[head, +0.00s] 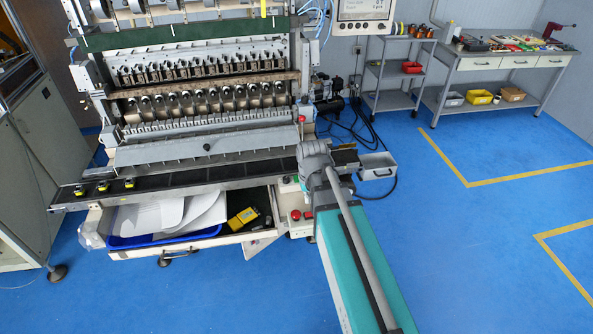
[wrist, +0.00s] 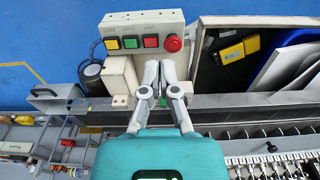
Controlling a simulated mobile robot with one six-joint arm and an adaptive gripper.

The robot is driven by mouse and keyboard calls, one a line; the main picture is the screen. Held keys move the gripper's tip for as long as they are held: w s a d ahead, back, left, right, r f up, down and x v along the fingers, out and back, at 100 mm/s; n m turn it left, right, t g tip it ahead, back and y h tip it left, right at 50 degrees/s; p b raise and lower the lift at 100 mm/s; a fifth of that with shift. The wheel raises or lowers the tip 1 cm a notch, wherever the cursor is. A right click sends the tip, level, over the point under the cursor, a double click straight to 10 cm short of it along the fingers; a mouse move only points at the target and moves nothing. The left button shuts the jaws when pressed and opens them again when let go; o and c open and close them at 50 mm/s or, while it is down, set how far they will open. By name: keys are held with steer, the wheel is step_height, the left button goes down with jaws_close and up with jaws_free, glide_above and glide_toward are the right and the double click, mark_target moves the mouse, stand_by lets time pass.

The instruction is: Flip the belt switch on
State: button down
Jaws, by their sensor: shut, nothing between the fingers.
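A light control panel (wrist: 112,32) is at the top of the wrist view, with a yellow button, a green one, a red one and a red mushroom button (wrist: 173,43) in a row. No part is clearly readable as the belt switch. A small green part (wrist: 163,102) shows between my finger links. My gripper (wrist: 159,68) is shut and empty, its fingertips just below the panel's edge in the picture; contact cannot be told. The dark belt (head: 180,181) runs along the machine's front. In the head view my arm hides the gripper.
A pale box (wrist: 121,76) stands left of my fingers. An open drawer (head: 163,257) below the belt holds a blue tray, white sheets and a yellow device (head: 243,217). A grey bin (head: 377,172) is at the belt's right end. The floor to the right is clear.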

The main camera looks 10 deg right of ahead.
step_height(320, 180, up, 6)
steer(key=t+p, duration=0.2)
steer(key=p, duration=0.3)
glide_above(297, 176)
steer(key=s, duration=0.3)
steer(key=shift+s+a, duration=0.15)
steer(key=shift+a, duration=0.05)
steer(key=shift+f+b, duration=0.25)
steer(key=shift+b, duration=0.05)
steer(key=b+x, duration=1.3)
steer(key=shift+s+f, duration=0.15)
steer(key=shift+f, duration=0.2)
steer(key=shift+d, duration=0.1)
